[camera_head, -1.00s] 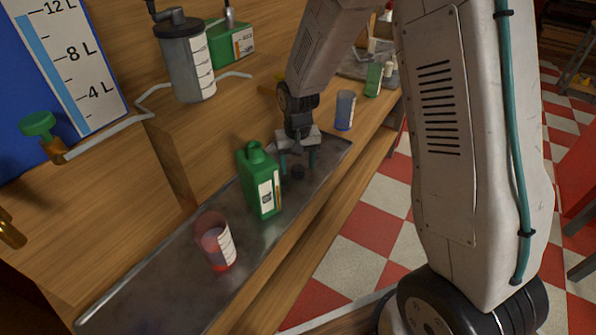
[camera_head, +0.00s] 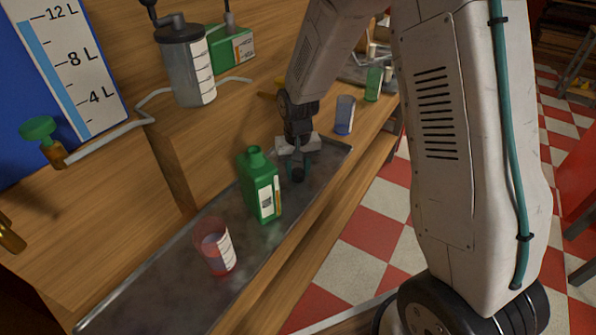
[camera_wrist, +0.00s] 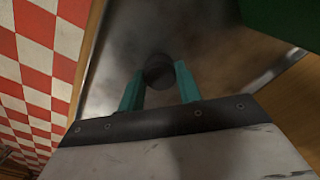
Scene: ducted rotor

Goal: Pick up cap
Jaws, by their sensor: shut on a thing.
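The cap (camera_wrist: 159,71) is a small dark round piece at the metal tray, between the teal fingertips in the wrist view. In the head view the cap is mostly hidden by the fingers. My gripper (camera_head: 297,172) points down over the tray, just right of the green bottle, and is shut on the cap; it also shows in the wrist view (camera_wrist: 160,88). I cannot tell whether the cap still touches the tray.
The green bottle (camera_head: 261,188) stands close left of my gripper, its neck open. A red-tinted beaker (camera_head: 214,247) stands nearer on the metal tray (camera_head: 150,290). A blue beaker (camera_head: 344,115) stands beyond the tray's far end. A wooden step (camera_head: 215,140) rises behind.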

